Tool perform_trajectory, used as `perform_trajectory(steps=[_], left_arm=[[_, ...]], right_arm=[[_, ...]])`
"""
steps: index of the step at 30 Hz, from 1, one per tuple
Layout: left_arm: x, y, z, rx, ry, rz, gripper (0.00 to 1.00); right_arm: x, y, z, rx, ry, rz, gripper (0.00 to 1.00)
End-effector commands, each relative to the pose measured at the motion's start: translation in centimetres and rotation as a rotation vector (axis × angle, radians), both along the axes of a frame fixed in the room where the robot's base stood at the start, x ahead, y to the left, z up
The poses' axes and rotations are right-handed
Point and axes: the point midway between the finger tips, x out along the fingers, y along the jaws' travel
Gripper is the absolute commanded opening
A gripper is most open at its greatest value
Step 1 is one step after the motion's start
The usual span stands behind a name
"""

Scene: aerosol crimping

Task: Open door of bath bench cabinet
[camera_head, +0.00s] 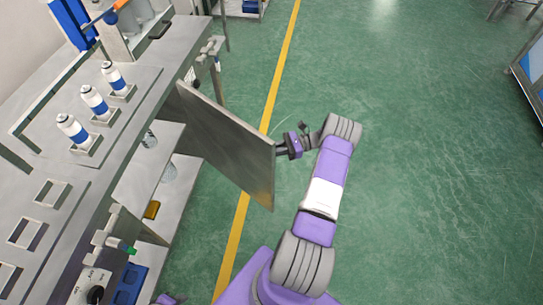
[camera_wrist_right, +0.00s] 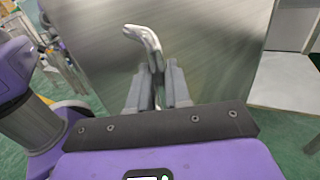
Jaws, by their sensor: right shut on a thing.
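The cabinet door (camera_head: 228,140) is a flat grey metal panel. In the head view it stands swung out from the bench cabinet (camera_head: 150,185), leaving the cabinet's shelves exposed. My right gripper (camera_head: 283,149) is at the door's outer face near its free edge. In the right wrist view the gripper (camera_wrist_right: 158,88) is shut on the curved metal door handle (camera_wrist_right: 147,42), with the door panel (camera_wrist_right: 215,50) filling the space behind it. My left gripper does not show; only a small purple part of me shows at the bottom edge of the head view.
Several white and blue aerosol cans (camera_head: 94,101) stand in holders on the bench top. A blue bin (camera_head: 128,284) and a yellow item (camera_head: 152,210) are low by the cabinet. The green floor (camera_head: 430,180) to the right is clear, with a yellow line (camera_head: 279,75) crossing it.

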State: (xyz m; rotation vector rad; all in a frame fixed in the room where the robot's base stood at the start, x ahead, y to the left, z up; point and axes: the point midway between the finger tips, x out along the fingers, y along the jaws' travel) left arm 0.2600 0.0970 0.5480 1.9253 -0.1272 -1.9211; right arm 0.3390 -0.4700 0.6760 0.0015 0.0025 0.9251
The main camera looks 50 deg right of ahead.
Motion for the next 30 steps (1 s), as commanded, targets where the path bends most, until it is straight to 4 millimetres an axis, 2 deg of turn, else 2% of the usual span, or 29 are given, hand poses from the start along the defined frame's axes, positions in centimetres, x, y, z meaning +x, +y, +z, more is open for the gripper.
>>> perform_trajectory(steps=[1, 4, 19, 20, 23, 30], left_arm=[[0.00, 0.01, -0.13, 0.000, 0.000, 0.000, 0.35], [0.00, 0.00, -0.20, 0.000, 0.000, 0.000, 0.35], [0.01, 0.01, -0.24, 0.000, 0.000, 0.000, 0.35], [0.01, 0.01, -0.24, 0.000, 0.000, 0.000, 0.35], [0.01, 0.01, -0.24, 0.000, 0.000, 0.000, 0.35], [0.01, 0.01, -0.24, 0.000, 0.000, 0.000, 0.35]], right_arm=[[0.87, 0.07, 0.15, 0.002, -0.011, 0.009, 0.00], [1.15, -0.12, 0.17, 0.002, -0.011, 0.023, 0.00], [1.29, -0.31, 0.22, 0.003, -0.010, 0.033, 0.00], [1.29, -0.31, 0.22, 0.003, -0.010, 0.033, 0.19], [1.26, -0.30, 0.21, 0.002, -0.009, 0.034, 0.34], [0.97, -0.46, 0.16, 0.001, -0.007, 0.032, 0.34]])
